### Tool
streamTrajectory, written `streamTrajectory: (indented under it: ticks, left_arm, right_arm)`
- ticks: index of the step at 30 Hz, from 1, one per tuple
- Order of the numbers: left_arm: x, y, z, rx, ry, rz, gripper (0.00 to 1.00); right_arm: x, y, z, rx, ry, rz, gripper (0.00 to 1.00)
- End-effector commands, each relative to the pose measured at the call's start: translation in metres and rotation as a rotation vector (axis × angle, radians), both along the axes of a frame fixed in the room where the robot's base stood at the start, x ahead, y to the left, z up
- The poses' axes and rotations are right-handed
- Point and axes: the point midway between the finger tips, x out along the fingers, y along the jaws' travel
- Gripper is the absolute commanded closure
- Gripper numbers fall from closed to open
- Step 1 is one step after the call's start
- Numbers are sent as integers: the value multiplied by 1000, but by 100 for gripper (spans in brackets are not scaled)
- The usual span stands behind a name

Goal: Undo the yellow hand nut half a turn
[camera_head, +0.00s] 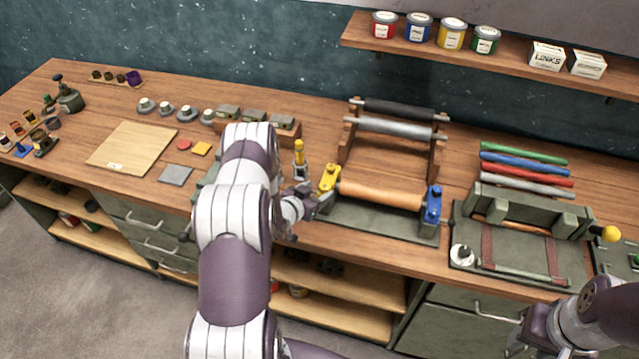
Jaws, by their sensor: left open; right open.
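The yellow hand nut (329,172) sits at the left end of a roller stand, above a yellow block beside the orange-brown roller (380,196). A matching blue nut (433,192) is at the roller's right end. My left gripper (318,203) is just left of and in front of the yellow block, close to it. Its fingers are small and partly hidden, and I cannot tell whether they touch. It is open, with nothing seen in it. My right gripper (516,343) is low at the right, open, away from the stand and partly cut off by the frame.
A yellow-topped upright tool (299,155) stands just left of the stand. A dark press (520,225) with a yellow-knobbed lever (611,234) lies to the right. Coloured rods (525,168) lie behind it. My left arm hides some of the bench.

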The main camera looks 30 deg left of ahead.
Motion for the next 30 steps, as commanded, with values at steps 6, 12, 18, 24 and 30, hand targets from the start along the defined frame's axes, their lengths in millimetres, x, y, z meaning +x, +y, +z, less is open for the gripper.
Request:
streamTrajectory:
  ticks: [6,12,18,24,30]
  left_arm:
    - [18,-1,-7,0,0,0,38]
    - [19,-1,-8,-1,-1,1,38]
    - [19,-1,-8,0,-1,2,84]
    - [19,-1,-8,1,-2,2,94]
    - [19,-1,-8,1,-2,31,94]
  right_arm:
    - [0,0,7,0,0,0,57]
    - [0,0,7,0,0,0,57]
    - [0,0,7,0,0,0,57]
    - [0,0,7,0,0,0,57]
    - [0,0,4,0,0,0,57]
